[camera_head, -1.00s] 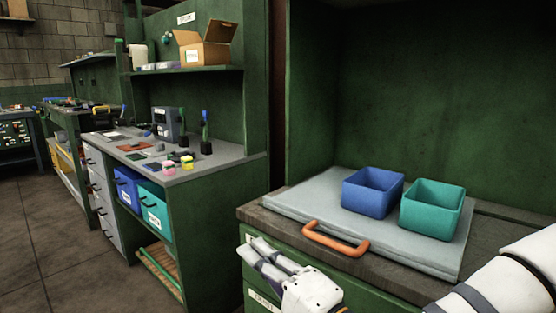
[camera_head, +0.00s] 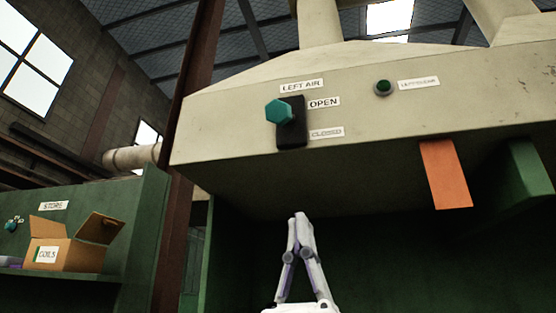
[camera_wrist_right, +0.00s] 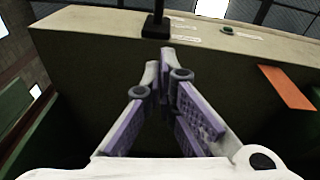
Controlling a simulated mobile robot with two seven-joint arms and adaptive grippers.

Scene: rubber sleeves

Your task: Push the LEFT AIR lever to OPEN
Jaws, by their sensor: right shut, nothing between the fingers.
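The LEFT AIR lever has a teal hexagonal knob (camera_head: 279,111) on a black plate (camera_head: 291,135) on the pale hood front. The knob sticks out at the plate's left, nearer the height of the OPEN label (camera_head: 323,102) than the CLOSED label (camera_head: 326,133). The LEFT AIR label (camera_head: 301,86) is above. My right gripper (camera_head: 299,217) is shut and empty, pointing up below the hood front and apart from the lever. In the right wrist view its fingertips (camera_wrist_right: 161,60) meet just below the black lever part (camera_wrist_right: 156,27). My left gripper is not in view.
A green button (camera_head: 383,88) with a label is right of the lever. An orange strip (camera_head: 445,174) hangs from the hood's lower edge at right. A cardboard box (camera_head: 72,247) sits on a shelf at lower left. The space around my gripper is clear.

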